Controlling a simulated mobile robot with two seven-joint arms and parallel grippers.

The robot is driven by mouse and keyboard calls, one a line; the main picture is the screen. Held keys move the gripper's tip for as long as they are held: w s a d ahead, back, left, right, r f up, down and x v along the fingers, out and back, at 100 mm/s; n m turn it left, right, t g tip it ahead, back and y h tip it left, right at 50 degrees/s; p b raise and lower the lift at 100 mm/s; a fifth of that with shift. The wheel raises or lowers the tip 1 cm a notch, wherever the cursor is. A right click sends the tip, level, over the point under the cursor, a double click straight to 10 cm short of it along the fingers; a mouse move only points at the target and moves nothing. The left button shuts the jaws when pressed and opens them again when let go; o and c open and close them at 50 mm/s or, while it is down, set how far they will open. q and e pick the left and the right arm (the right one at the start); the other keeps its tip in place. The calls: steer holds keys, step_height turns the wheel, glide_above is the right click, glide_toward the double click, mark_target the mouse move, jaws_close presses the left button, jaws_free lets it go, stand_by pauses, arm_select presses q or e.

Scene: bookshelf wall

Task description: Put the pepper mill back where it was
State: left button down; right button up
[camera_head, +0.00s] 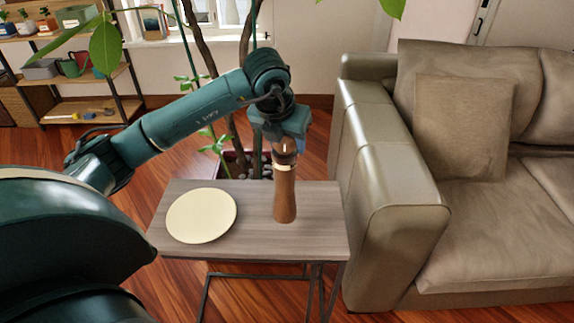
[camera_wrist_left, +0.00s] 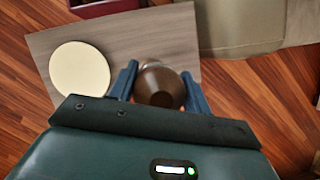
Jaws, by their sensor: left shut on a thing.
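The pepper mill (camera_head: 285,195) is brown wood with a pale band near its top. It is upright over the right part of the small grey-brown side table (camera_head: 325,225), and its base appears at the tabletop; I cannot tell whether it touches. My left gripper (camera_head: 283,143) is above it, shut on its upper part. In the left wrist view the mill's dark round top (camera_wrist_left: 158,86) sits between the two blue fingers of the left gripper (camera_wrist_left: 160,88). My right gripper is not in view.
A round cream plate (camera_head: 201,215) lies on the left of the table. A grey-beige sofa (camera_head: 395,210) stands close on the right. A potted plant (camera_head: 222,135) rises behind the table. The tabletop's front right is clear.

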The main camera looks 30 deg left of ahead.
mark_target(285, 189)
arm_select(q)
steer(key=shift+f, duration=2.15)
steer(key=shift+f, duration=0.2)
steer(key=c, duration=0.6)
jaws_free()
steer(key=shift+c, duration=0.2)
